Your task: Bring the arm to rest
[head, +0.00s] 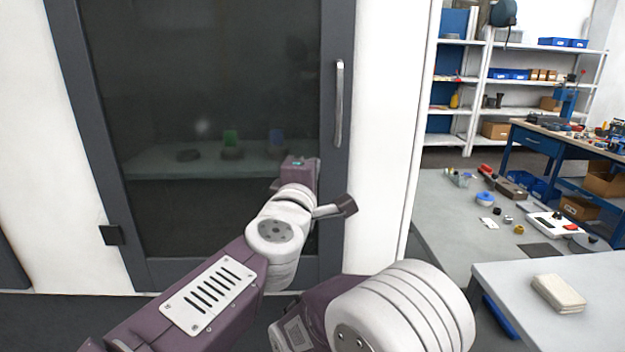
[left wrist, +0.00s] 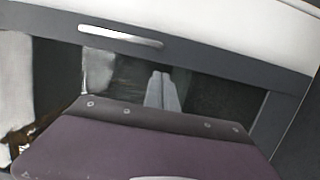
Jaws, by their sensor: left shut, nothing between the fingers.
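My left arm reaches up from the bottom of the head view, with its wrist (head: 298,172) in front of the glass cabinet door (head: 215,85). In that view the wrist hides the fingers. In the left wrist view my left gripper (left wrist: 162,75) is shut and empty, its two grey fingers side by side and pointing at the dark glass. The door's metal handle (head: 339,105) is above and to the right of the wrist in the head view; it also shows in the left wrist view (left wrist: 120,36). The fingers are apart from the handle. My right gripper is not in view.
Behind the glass, a shelf (head: 215,160) holds a green piece (head: 230,138), a blue piece (head: 277,137) and dark shapes. A grey table (head: 500,285) with a beige block (head: 558,293) stands at the right. Farther back are a workbench (head: 535,140) and shelving (head: 480,80).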

